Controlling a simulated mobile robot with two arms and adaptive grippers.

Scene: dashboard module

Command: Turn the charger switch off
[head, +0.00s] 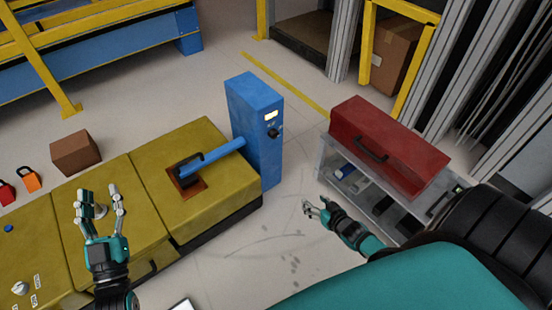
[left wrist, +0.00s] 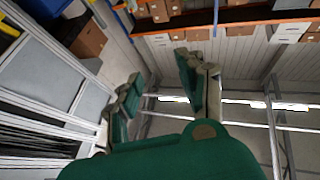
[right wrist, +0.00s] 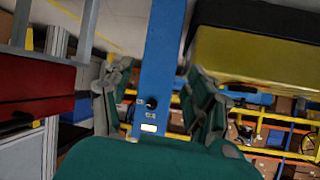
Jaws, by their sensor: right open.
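The charger is a blue post (head: 250,120) at the end of the yellow unit. Its switch is a small black knob (head: 274,133) on the front face, below a lit display (head: 271,115). The right wrist view shows the knob (right wrist: 151,103) and display (right wrist: 149,128) upside down, between my right fingers in the picture. My right gripper (head: 314,206) is open and empty, in front of the post to its lower right, apart from the knob. My left gripper (head: 98,198) is open and empty above the yellow unit, away from the post. The knob's setting is too small to read.
A blue arm with a black connector (head: 190,165) reaches from the post over the yellow unit (head: 215,200). A red toolbox (head: 390,145) stands on a grey cart (head: 330,170) at right. Padlocks (head: 27,180) and a brown box (head: 76,153) lie left. Floor before the post is clear.

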